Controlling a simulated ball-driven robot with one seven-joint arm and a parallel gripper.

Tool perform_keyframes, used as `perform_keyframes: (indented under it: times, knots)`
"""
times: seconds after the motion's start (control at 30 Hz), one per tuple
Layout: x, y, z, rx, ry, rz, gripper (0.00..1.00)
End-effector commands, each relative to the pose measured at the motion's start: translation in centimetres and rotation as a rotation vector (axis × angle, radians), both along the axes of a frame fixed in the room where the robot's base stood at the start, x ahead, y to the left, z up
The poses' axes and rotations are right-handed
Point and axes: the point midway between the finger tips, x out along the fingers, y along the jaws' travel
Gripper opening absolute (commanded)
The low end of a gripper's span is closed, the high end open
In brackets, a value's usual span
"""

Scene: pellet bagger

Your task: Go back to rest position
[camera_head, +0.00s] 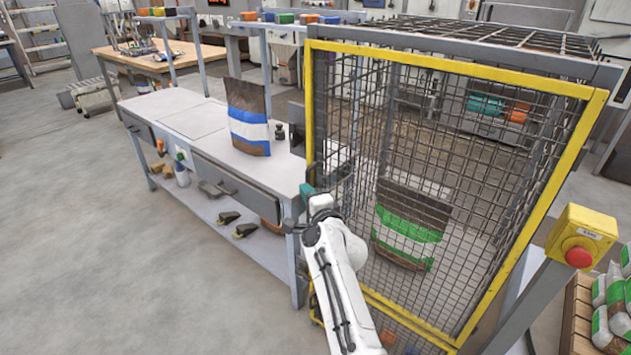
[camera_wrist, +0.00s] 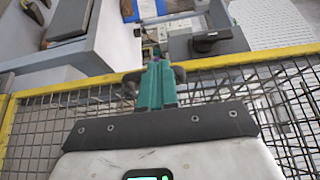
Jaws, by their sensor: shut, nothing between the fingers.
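My gripper (camera_wrist: 156,66) shows in the wrist view as two teal fingers closed together, with nothing between them. In the head view my gripper (camera_head: 307,189) is at the end of my white arm, by the near right corner of the workbench (camera_head: 188,146) and the left post of the yellow-framed mesh cage (camera_head: 308,110). In the wrist view the yellow frame bar (camera_wrist: 225,62) crosses behind the fingers, with dark mesh below it. I cannot tell whether the fingers touch the cage.
A blue-and-white banded bag (camera_head: 248,130) stands on the bench; a green-banded bag (camera_head: 405,238) is inside the cage. A red emergency button on a yellow box (camera_head: 581,238) is at right, beside a pallet of bags (camera_head: 612,312). The floor at left is clear.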

Motion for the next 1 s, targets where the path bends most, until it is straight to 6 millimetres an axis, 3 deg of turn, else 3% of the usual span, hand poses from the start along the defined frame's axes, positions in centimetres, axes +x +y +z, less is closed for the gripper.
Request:
perform_keyframes:
  times: [0.33,0.67,0.77,0.83,1.0]
  knots:
    - [-4.2,4.0,0.2,-0.001,0.002,0.007,0.0]
    - [-5.4,4.8,-0.1,-0.003,0.002,0.004,0.0]
    - [-5.7,3.8,-0.8,-0.044,0.009,0.009,0.0]
    - [-6.5,1.9,-2.1,-0.124,0.026,0.024,0.0]
    - [-11.3,-5.5,-7.2,-0.461,0.118,0.101,0.0]
